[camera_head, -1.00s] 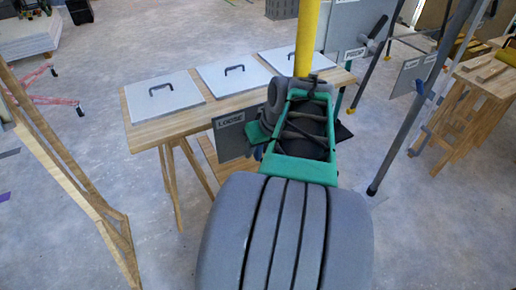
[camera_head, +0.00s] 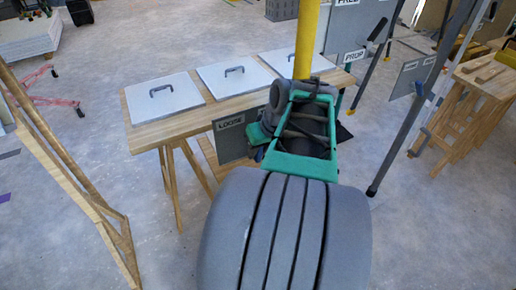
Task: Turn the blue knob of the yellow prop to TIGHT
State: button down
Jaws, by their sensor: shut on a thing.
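The yellow prop (camera_head: 306,40) rises upright at the top middle of the head view. Its lower part is hidden behind my arm. My gripper (camera_head: 300,132) is at the end of my arm, in front of the prop, and is shut. Its fingertips are hidden by my own wrist. Only a small blue patch (camera_head: 259,154) shows at the left edge of my wrist, so the knob's angle cannot be read. A grey plate marked LOOSE (camera_head: 235,137) stands just left of my wrist. No TIGHT mark shows.
A wooden bench (camera_head: 150,134) with several white panels stands behind and left. A wooden frame (camera_head: 62,150) leans at the left.

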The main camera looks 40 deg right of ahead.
jog(key=shift+r+m+t+y+p, duration=0.4)
jog(key=shift+y+p, duration=0.8)
jog(key=shift+p, duration=2)
jog(key=t+y+p, duration=0.1)
jog(key=y+p, duration=0.1)
jog(key=p, duration=0.3)
jog(key=shift+f+y, duration=0.15)
jog(key=shift+y, duration=0.25)
jog(key=shift+f+m+y+p, duration=0.1)
jog(key=shift+m+y+p, duration=0.2)
jog(key=shift+p, duration=0.15)
jog(key=shift+f+t, duration=0.1)
jog(key=shift+t, duration=0.2)
jog(key=c, duration=1.4)
grip_release()
jog(key=shift+o, duration=0.2)
jog(key=v, duration=0.7)
jog(key=shift+s+d+r, duration=0.2)
jog(key=shift+d+r, duration=0.05)
